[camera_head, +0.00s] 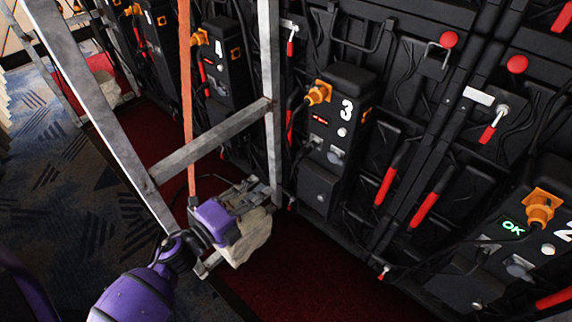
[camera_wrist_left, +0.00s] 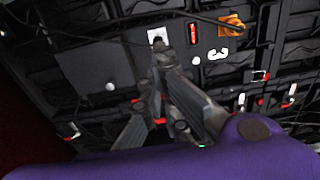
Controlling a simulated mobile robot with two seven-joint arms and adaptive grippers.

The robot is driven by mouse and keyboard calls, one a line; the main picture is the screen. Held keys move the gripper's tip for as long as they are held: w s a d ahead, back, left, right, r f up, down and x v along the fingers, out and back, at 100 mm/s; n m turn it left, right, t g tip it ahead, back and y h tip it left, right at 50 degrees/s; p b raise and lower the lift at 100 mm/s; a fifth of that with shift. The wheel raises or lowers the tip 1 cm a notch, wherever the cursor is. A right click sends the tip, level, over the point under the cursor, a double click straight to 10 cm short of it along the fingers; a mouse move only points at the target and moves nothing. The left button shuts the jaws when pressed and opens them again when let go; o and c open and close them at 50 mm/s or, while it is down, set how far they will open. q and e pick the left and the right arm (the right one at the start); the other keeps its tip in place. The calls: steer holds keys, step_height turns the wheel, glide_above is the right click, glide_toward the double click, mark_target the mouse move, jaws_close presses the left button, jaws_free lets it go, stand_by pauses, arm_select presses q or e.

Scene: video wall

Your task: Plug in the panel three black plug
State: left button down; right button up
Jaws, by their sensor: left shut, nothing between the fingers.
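Panel three is a black box marked with a white 3 (camera_head: 346,110) on the back of the wall. An orange plug (camera_head: 318,92) with a cable sits in its upper left side. A small red display (camera_head: 320,120) and grey round connectors (camera_head: 336,155) are on its face. I cannot pick out a loose black plug. My right gripper is out of view.
A grey metal frame (camera_head: 210,140) crosses between me and the wall, with a beige sandbag (camera_head: 250,238) at its foot. Panel two (camera_head: 541,208), at right, shows a green OK. Red-handled levers (camera_head: 424,209) and hanging cables line the wall. Red carpet (camera_head: 300,285) lies below.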

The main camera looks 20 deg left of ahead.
mark_target(300, 154)
arm_select(q)
steer(key=b+x, duration=0.1)
steer(key=x, duration=1.2)
steer(key=shift+w+d, duration=0.1)
steer(key=shift+w, duration=0.25)
steer(key=shift+x, duration=1)
steer(key=shift+s, duration=0.1)
